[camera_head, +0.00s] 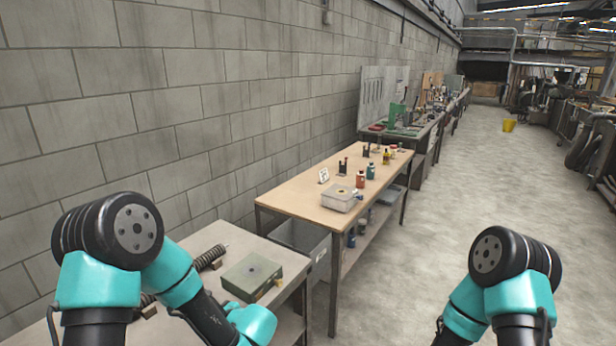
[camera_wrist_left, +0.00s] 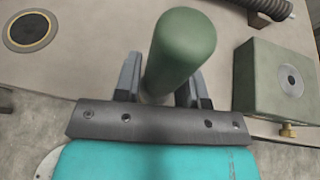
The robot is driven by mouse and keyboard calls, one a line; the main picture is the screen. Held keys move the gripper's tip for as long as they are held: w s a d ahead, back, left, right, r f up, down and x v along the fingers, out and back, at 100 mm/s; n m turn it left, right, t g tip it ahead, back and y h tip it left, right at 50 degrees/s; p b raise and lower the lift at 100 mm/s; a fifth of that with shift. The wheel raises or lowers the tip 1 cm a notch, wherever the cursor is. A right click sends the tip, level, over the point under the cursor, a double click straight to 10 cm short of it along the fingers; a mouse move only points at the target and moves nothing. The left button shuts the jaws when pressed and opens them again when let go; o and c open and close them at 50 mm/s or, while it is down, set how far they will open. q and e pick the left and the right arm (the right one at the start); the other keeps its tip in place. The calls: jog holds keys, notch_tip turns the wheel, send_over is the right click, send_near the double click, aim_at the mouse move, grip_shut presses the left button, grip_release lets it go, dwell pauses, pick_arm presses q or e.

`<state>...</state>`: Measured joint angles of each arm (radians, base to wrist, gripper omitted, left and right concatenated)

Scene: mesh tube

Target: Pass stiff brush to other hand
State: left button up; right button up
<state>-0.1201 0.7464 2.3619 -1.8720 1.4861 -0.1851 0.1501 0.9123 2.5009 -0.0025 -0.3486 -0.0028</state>
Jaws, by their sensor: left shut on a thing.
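In the left wrist view my left gripper (camera_wrist_left: 162,88) is shut on a thick green cylinder (camera_wrist_left: 185,42) with a rounded end. It looks like the handle of the stiff brush, but no bristles show. The cylinder stands up between the two dark fingers, its rounded end toward the camera, and its lower part is hidden. In the head view the left arm reaches down over the near bench, and its fingers and the brush are not visible. My right arm shows at the lower right of the head view, but its gripper is out of frame.
A round dark disc (camera_wrist_left: 30,32) is at the wrist view's left. A wooden table (camera_head: 300,196) stands beyond.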

pick_arm(q)
jog(key=w+d+r+m+t+h, duration=0.3)
jog(key=w+d+m+t+h, duration=0.1)
jog(key=m+h, duration=0.4)
jog(key=d+m+t, duration=0.1)
jog(key=t, duration=0.1)
jog(key=shift+d+r+t, duration=0.3)
jog(key=shift+r+t, duration=0.1)
jog(key=shift+d, duration=0.1)
jog(key=w+d+r, duration=0.1)
jog(key=w+d, duration=0.1)
jog(key=d, duration=0.8)
jog(key=w+d+r, duration=0.1)
jog(key=w+d, duration=0.2)
jog(key=d, duration=0.7)
jog(key=shift+w+d+r, duration=0.2)
jog(key=shift+d+r, duration=0.1)
jog(key=shift+d, duration=0.1)
